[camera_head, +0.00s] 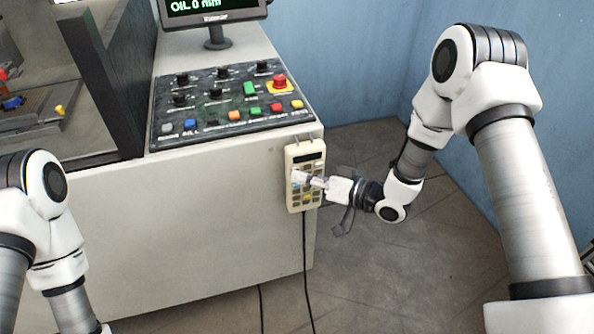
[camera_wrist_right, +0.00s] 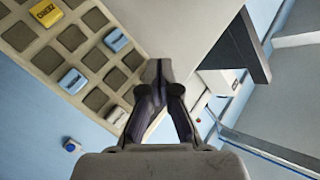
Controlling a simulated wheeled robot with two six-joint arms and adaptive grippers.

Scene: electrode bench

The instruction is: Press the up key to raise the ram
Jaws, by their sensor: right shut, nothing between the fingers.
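A cream hand-held key pendant (camera_head: 292,203) hangs on the front right of the machine cabinet, with a dark display at its top and a cable below. My right gripper (camera_head: 303,179) is shut and empty, its tips in front of the pendant's keys and hiding some. In the right wrist view the shut fingertips (camera_wrist_right: 158,72) are beside the key grid's edge; I cannot tell whether they touch a key. That view shows a yellow key (camera_wrist_right: 46,12), two blue keys (camera_wrist_right: 116,39) and several grey keys. Which one is the up key I cannot read. My left gripper is out of view.
A sloped control panel (camera_head: 205,138) with black knobs, coloured buttons and a red stop button (camera_head: 279,82) lies above the pendant. A monitor (camera_head: 213,10) stands behind it. Dark guard frames (camera_head: 98,80) are at left. Floor at right of the cabinet is clear up to blue walls.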

